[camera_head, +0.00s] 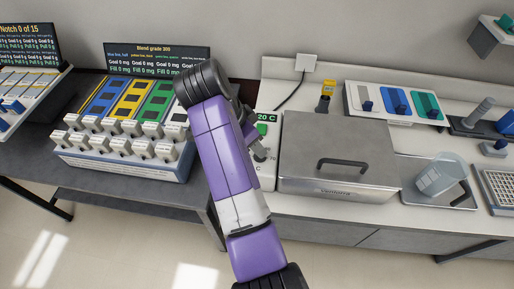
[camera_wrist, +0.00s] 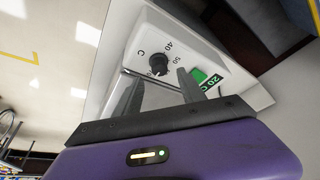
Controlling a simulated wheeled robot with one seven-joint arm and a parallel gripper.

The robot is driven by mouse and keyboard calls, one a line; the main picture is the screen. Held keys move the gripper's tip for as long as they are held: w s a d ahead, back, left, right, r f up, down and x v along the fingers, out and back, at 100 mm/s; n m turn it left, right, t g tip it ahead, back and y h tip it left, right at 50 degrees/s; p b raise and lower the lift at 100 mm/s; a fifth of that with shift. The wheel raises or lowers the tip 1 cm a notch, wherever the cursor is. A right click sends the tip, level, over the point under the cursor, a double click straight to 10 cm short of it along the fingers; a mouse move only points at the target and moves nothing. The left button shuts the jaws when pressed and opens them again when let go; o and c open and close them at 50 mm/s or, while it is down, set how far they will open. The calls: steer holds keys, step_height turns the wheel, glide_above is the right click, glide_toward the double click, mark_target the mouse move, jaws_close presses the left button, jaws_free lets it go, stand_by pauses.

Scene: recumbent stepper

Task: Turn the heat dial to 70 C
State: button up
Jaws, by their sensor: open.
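The heat dial (camera_wrist: 159,64) is a small black knob on a white panel in the wrist view. Marks 40 and 50 and a letter C show around it; other marks are hidden or too small to read. A green display (camera_wrist: 203,83) beside it reads 20 C; it also shows in the head view (camera_head: 264,119). My gripper (camera_wrist: 155,82) is open and empty, its two grey fingers pointing at the panel, one on each side below the dial. I cannot tell whether a finger touches the knob. In the head view my purple arm hides most of the panel and the dial.
A steel bath with a lid and black handle (camera_head: 338,160) stands right of the panel. A glass beaker (camera_head: 440,176) is further right. A rack of white dispensers (camera_head: 122,140) stands on the dark bench at left. A cable runs to a wall socket (camera_head: 306,62).

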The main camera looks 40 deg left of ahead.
steer(key=shift+v, duration=1.45)
